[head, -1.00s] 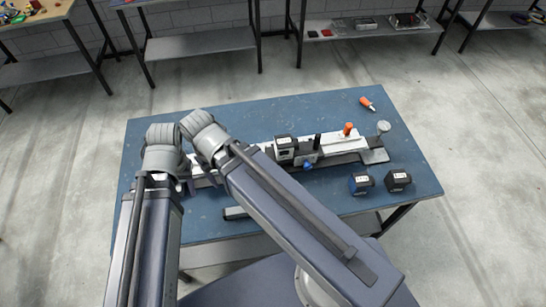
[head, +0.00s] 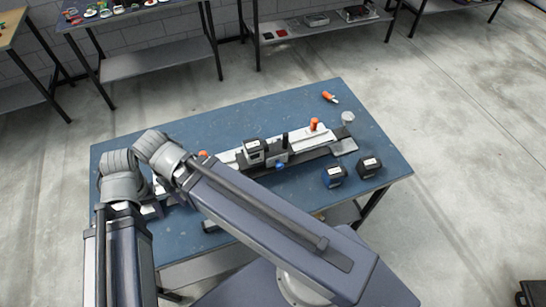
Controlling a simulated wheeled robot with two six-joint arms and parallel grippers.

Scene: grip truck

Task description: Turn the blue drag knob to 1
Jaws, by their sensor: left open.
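The grip truck, a long white and black rail assembly (head: 300,143), lies across the blue table. A small blue drag knob (head: 280,166) shows on its near side, below a dark square block (head: 254,151). The knob's setting is too small to read. My right gripper is out of view.
A blue-fronted dark block (head: 334,175) and a black block (head: 370,166) stand at the table's right. An orange-handled tool (head: 330,97) and a pale round part (head: 348,118) lie behind. The blue table (head: 230,120) is bare along its back left. Shelves stand behind.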

